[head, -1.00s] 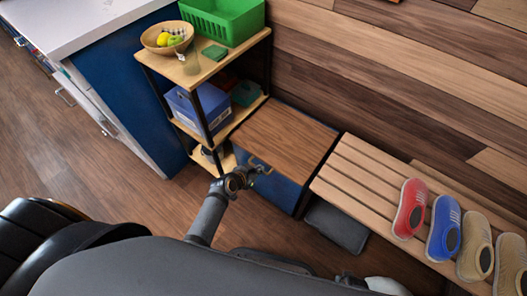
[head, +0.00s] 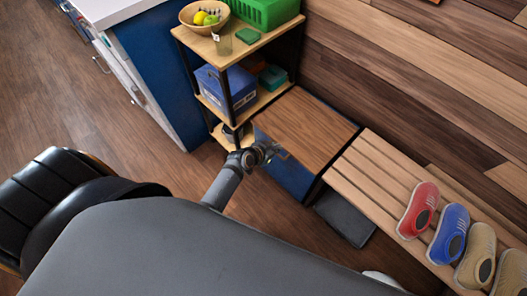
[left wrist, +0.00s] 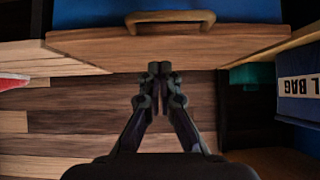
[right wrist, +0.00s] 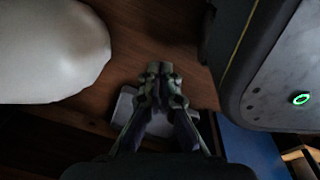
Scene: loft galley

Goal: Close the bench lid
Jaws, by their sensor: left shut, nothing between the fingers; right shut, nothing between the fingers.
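The bench (head: 286,178) is a blue box with a wooden lid (head: 306,127) lying flat over it, as far as the head view shows. A brass handle sits on its blue front; it shows at the top of the left wrist view (left wrist: 170,17), with the lid's edge (left wrist: 230,45) below it. My left gripper (head: 274,154) is shut and empty, close to the bench's front near the handle. In the left wrist view its fingertips (left wrist: 160,68) overlap the lid's edge; contact is unclear. My right gripper (right wrist: 160,68) is shut and empty above the floor, outside the head view.
A shelf unit (head: 240,50) with a bowl, green crate and blue box stands left of the bench. A slatted seat (head: 372,168) with several shoes is to the right, a dark grey mat (head: 345,218) below it. Open floor (head: 75,110) lies left.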

